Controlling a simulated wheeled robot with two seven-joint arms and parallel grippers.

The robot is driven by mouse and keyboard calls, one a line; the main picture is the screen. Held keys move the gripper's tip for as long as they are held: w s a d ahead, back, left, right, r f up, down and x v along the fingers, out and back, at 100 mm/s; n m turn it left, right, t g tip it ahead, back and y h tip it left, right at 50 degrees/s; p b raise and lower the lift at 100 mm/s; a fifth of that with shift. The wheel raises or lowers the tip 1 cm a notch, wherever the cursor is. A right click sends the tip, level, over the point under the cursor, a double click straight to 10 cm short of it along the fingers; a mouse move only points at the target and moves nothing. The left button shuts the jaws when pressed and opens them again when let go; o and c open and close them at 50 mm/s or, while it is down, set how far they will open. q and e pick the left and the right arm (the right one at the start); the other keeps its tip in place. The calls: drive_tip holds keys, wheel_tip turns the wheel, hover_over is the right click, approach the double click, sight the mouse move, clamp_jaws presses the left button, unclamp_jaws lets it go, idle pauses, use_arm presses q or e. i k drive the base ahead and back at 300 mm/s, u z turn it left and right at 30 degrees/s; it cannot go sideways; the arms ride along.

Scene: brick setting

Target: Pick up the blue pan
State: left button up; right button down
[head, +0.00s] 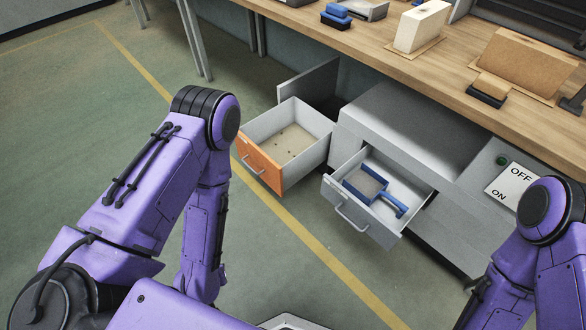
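The blue pan (363,186) has a blue rim, a grey inner face and a blue handle (393,205) pointing to the right. It lies in the open grey drawer (410,180) at the centre right of the head view. My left arm comes in from the left and bends downward, left of the drawers. My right arm is at the lower right edge. Neither gripper shows in this view. Nothing covers the pan from this camera.
An orange-fronted drawer (259,169) stands open to the left, with small brown bits inside. A wooden workbench (460,98) above holds a cream block (422,25), a brown block (527,60) and brushes. An OFF/ON sign (512,184) is at right. The floor in front is clear.

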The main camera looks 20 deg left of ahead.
sight(365, 184)
drive_tip(key=u, duration=1.45)
drive_tip(key=k, duration=1.25)
drive_tip(key=z, duration=1.7)
drive_tip(key=i, duration=1)
